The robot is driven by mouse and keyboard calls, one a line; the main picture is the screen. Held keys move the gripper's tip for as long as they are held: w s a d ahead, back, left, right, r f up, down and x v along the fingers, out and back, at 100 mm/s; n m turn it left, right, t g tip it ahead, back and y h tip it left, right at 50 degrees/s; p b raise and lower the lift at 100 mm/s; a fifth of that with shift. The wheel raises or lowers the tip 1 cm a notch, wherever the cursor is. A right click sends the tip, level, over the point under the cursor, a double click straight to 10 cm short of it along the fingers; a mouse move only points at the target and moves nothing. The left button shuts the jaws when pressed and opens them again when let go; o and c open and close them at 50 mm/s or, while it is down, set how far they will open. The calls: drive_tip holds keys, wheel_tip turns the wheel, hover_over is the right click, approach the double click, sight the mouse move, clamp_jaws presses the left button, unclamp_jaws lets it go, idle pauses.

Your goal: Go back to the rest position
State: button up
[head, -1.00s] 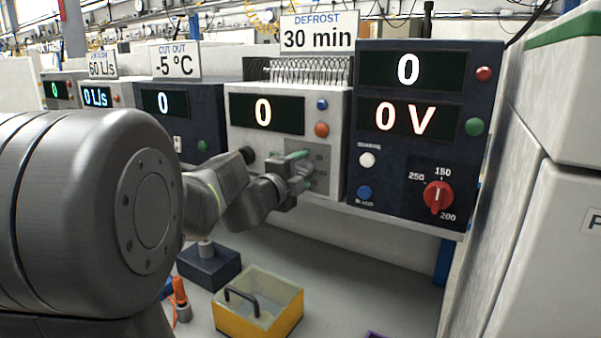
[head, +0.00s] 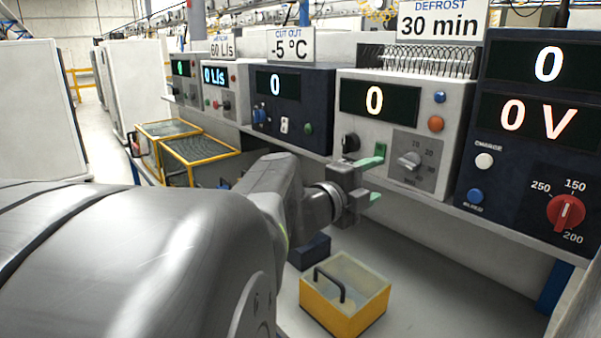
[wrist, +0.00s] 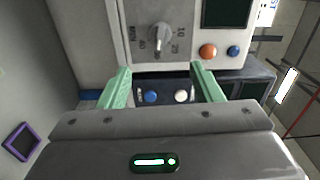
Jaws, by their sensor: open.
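My gripper (head: 376,179) has two pale green fingers and is open and empty. In the head view it stands in front of the lower left part of the white defrost unit (head: 352,120), left of its grey timer dial (head: 410,160). In the wrist view the gripper (wrist: 163,80) has its fingers spread apart, with the dial (wrist: 160,38) visible beyond them and a clear gap between. The defrost unit's display (head: 380,101) reads 0, and the sign (head: 441,22) above it reads 30 min.
A dark unit with a red knob (head: 566,212) stands at the right. A dark unit (head: 310,90) stands left of the defrost unit. Below are a yellow box (head: 345,300) with a black handle and yellow-framed bins (head: 200,160). A purple frame (wrist: 20,142) lies on the floor.

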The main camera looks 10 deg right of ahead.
sight(406, 165)
drive_tip(key=shift+s+a, duration=0.1)
drive_tip(key=shift+a, duration=0.15)
drive_tip(key=shift+d, duration=0.1)
drive_tip(key=x, duration=1.3)
drive_tip(key=shift+w+d, duration=0.25)
drive_tip(key=shift+d, duration=0.05)
drive_tip(key=shift+a, duration=0.1)
